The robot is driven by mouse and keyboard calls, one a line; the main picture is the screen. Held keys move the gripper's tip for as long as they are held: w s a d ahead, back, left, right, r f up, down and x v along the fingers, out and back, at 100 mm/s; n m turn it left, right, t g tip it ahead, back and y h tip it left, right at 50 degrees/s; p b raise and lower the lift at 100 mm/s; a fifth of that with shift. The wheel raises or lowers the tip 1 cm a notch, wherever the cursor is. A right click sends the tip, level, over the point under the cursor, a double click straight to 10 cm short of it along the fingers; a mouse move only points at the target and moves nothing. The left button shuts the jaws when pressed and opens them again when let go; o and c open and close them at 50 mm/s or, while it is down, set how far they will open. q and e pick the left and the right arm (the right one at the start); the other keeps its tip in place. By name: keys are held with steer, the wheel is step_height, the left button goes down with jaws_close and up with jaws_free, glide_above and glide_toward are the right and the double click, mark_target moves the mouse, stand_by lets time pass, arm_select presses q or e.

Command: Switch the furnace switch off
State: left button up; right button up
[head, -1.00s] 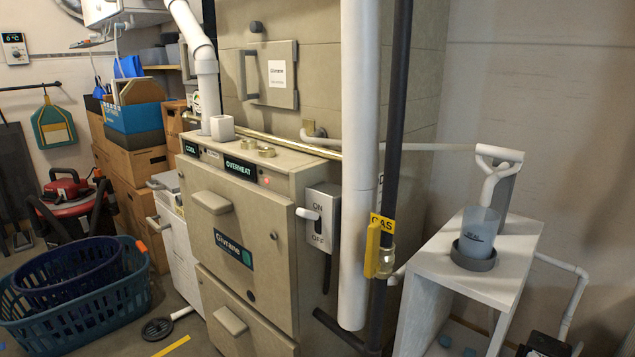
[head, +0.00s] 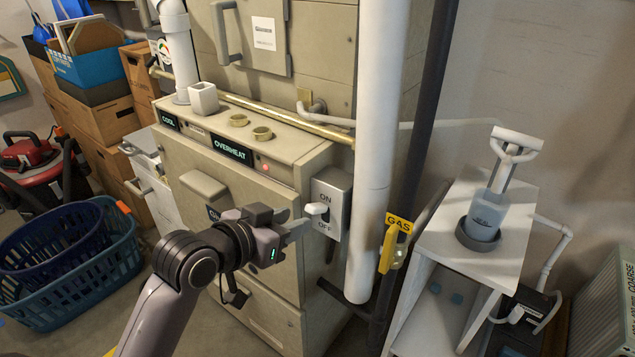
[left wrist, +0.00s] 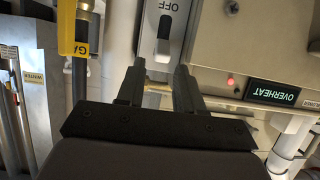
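The furnace switch (head: 332,204) is a grey box on the right side of the beige furnace (head: 240,170), marked ON above and OFF below. Its pale lever (head: 316,209) sticks outward between the two labels. My left gripper (head: 300,226) is just in front of the lever, reaching in from the left. In the left wrist view my gripper (left wrist: 160,78) is open, its two dark fingers apart and empty. There the lever (left wrist: 163,50) shows just beyond the fingertips, roughly centred between them, near the OFF marking. My right gripper is not in view.
A white vertical pipe (head: 375,150) and a yellow gas valve handle (head: 388,249) stand right of the switch. A white shelf (head: 480,265) is farther right. Blue baskets (head: 75,285) sit on the floor at left. A red light (head: 264,167) glows by the OVERHEAT sign.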

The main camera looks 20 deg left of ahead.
mark_target(310, 208)
arm_select(q)
steer(key=shift+w+r+b+x, duration=0.1)
steer(key=shift+r+x, duration=0.1)
steer(key=shift+x, duration=1.05)
steer(key=shift+w+r+b+x, duration=0.1)
steer(key=shift+r+x, duration=0.1)
steer(key=shift+x, duration=1)
steer(key=shift+w+r+b+x, duration=0.1)
steer(key=shift+r+x, duration=0.1)
steer(key=shift+x, duration=1.05)
steer(key=shift+a, duration=0.1)
jaws_close()
